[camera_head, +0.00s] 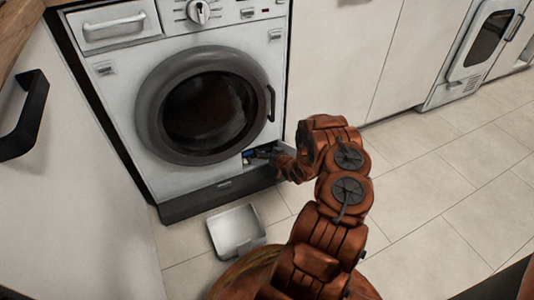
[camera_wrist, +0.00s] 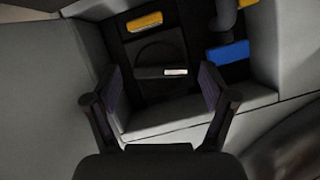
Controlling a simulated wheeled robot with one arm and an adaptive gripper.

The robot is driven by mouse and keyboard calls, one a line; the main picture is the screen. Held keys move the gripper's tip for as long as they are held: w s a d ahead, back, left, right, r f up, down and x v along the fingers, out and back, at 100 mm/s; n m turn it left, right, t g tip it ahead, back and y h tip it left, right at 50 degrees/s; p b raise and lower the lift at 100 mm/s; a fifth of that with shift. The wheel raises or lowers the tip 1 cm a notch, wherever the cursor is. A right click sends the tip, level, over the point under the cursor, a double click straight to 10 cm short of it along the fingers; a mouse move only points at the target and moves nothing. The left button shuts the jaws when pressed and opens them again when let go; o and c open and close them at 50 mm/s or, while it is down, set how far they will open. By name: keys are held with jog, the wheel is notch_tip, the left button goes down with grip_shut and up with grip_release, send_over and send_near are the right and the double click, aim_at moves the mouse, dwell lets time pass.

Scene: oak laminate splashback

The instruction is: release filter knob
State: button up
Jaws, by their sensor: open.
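The filter knob (camera_wrist: 150,71) is a dark round part with a raised bar across it and a small white mark. It sits in the filter recess at the washing machine's lower right front. My gripper (camera_wrist: 160,84) is open, with one finger on each side of the knob's bar. There seems to be a gap between each finger and the bar; I cannot tell whether either touches. In the head view my gripper (camera_head: 275,157) is at the recess opening, and the knob is hidden there. The washing machine (camera_head: 115,70) has its round door shut.
A yellow part (camera_wrist: 144,21) and a blue part (camera_wrist: 229,52) lie inside the recess near the knob. A shallow pale tray-like piece (camera_head: 236,226) lies on the floor before the machine. White cabinets stand on both sides. The tiled floor at the right is clear.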

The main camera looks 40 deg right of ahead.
jog(key=c, duration=1.2)
jog(key=shift+o, duration=0.2)
jog(key=shift+a, duration=0.1)
jog(key=shift+n+g+h, duration=0.3)
jog(key=shift+n+h, duration=0.5)
jog(key=shift+n, duration=0.2)
jog(key=o, duration=1.2)
jog(key=shift+c, duration=0.2)
jog(key=v, duration=1.2)
